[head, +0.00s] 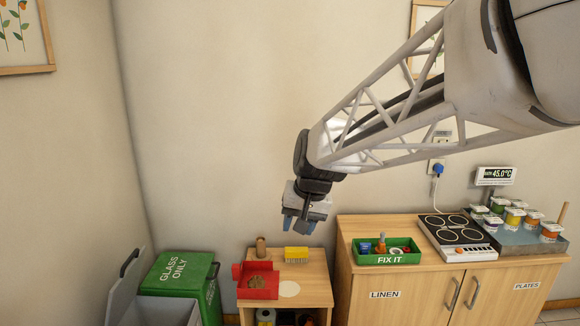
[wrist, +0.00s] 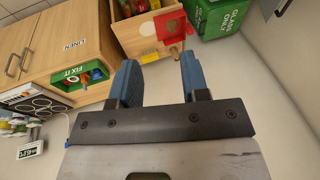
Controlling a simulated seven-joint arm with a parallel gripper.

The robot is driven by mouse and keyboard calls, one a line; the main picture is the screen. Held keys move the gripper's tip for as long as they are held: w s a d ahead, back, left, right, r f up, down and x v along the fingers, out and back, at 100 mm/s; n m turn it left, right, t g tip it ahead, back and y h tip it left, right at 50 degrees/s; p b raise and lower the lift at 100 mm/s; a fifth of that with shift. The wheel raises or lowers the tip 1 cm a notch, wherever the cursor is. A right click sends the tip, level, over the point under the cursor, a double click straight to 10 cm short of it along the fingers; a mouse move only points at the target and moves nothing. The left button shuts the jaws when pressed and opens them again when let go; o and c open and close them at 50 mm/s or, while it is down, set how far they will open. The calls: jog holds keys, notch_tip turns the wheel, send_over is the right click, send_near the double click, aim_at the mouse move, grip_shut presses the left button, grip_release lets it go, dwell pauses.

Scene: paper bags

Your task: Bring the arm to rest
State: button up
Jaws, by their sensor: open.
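My gripper (head: 301,222) hangs from the end of my arm, in front of the back wall and above the small wooden stand (head: 318,283). Its two blue fingers are spread apart with nothing between them. In the wrist view my gripper (wrist: 157,78) also shows open and empty. The fingers look apart from the things on the stand, though the exact height is hard to tell.
A green bin (head: 178,273) is at left. The cabinet (head: 405,296) at right bears a green FIX IT tray (head: 387,259) and a hob (head: 457,236).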

jog(key=s+d+f+h, duration=0.1)
jog(key=s+d, duration=0.4)
jog(key=s, duration=0.4)
jog(key=s+d+f+h, duration=0.1)
jog(key=s+d+f, duration=0.1)
jog(key=s+d, duration=0.4)
jog(key=s+d+f+h, duration=0.1)
jog(key=s+d, duration=0.4)
jog(key=s, duration=0.6)
jog(key=shift+s+d+f, duration=0.3)
jog(key=shift+f, duration=0.15)
